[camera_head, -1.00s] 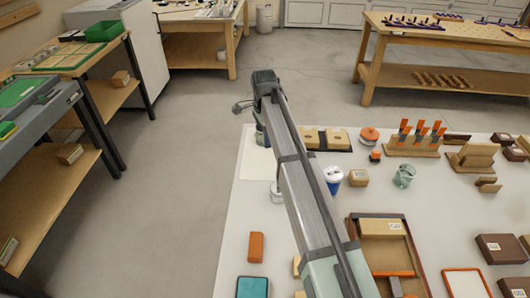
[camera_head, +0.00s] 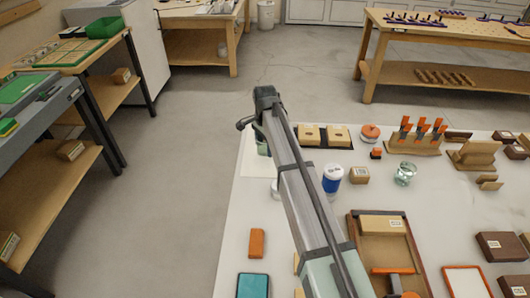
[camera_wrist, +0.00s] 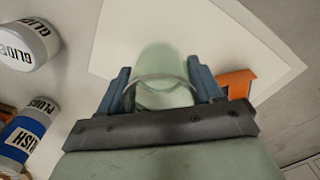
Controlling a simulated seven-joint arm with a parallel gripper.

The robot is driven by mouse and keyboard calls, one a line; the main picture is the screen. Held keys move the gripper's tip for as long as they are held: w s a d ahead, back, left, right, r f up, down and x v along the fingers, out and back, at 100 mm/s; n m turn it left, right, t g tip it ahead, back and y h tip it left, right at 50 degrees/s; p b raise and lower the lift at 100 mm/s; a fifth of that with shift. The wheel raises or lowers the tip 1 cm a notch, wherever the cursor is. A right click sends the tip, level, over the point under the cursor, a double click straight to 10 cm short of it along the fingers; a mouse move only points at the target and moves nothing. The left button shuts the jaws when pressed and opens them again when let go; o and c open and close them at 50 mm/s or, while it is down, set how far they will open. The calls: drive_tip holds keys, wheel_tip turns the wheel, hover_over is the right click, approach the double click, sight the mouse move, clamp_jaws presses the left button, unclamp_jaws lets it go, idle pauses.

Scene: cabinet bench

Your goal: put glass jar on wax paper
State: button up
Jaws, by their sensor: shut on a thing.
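The glass jar (camera_wrist: 160,62), pale green and see-through, is between the two blue fingers of my gripper (camera_wrist: 160,88) in the wrist view. My gripper is shut on it. The wax paper (camera_wrist: 112,42) is a pale sheet behind the jar in that view. It also shows at the left edge of the bench in the head view (camera_head: 252,162), partly hidden by my arm. The jar is over the sheet; I cannot tell whether its base touches it. In the head view my arm hides the fingertips and most of the jar.
A white jar (camera_wrist: 28,44) and a blue-and-white container (camera_wrist: 28,132) stand beside the paper. An orange block (camera_wrist: 237,82) is near the right finger. Another greenish glass vessel (camera_head: 405,174) and a wooden tray (camera_head: 354,232) are further right on the bench.

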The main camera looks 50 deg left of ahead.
sight(265, 152)
drive_tip(key=shift+f, duration=1.9)
drive_tip(key=shift+f, duration=0.1)
drive_tip(key=o, duration=1.1)
drive_tip(key=shift+o, duration=0.2)
wheel_tip(265, 152, up, 12)
